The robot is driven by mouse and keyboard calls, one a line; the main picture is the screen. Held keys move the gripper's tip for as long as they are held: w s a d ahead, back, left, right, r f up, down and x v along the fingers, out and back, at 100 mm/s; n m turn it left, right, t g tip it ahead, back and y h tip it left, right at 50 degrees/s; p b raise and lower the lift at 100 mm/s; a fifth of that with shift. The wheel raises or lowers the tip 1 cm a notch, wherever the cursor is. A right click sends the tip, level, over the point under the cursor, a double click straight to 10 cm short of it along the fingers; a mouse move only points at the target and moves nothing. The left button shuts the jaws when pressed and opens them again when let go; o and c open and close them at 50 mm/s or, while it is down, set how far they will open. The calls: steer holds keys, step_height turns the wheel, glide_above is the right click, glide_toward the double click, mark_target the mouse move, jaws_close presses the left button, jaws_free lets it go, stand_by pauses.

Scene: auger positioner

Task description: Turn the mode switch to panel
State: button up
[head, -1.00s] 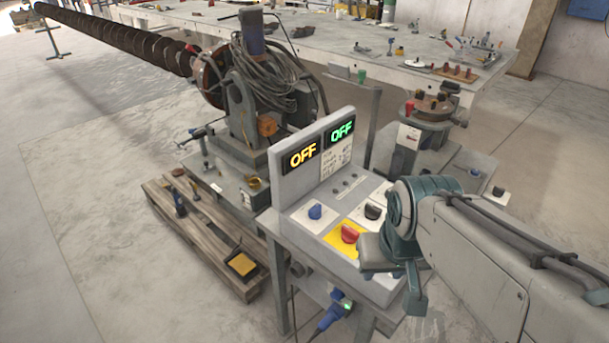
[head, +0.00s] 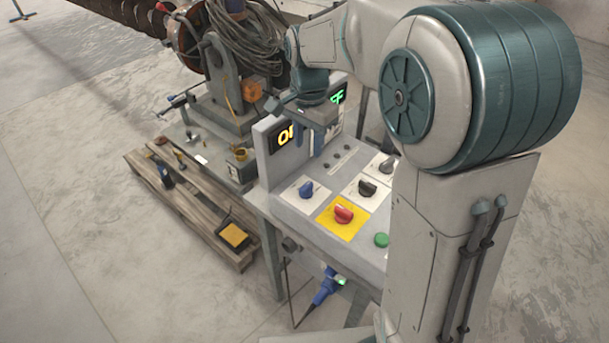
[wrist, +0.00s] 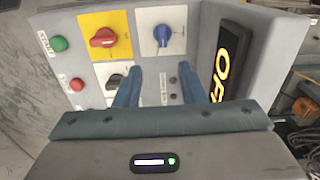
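The control box has several rotary knobs, and I cannot read which one is labelled as the mode switch. A blue knob (head: 306,189) sits on a white plate; it also shows in the wrist view (wrist: 163,36). A red knob (head: 343,214) on a yellow plate is beside it, also in the wrist view (wrist: 103,38).
The upright display board carries an amber display (wrist: 224,65) and a green display (head: 338,96), partly covered by my gripper. A green button (head: 381,240) is at the box's front right. A wooden pallet (head: 190,195) with tools lies left. A cable-wound machine stands behind.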

mark_target(306, 185)
steer(key=f, duration=1.4)
steer(key=shift+w+a+p, duration=0.15)
steer(key=shift+w+p, duration=0.05)
steer(key=shift+p, duration=0.15)
jaws_close()
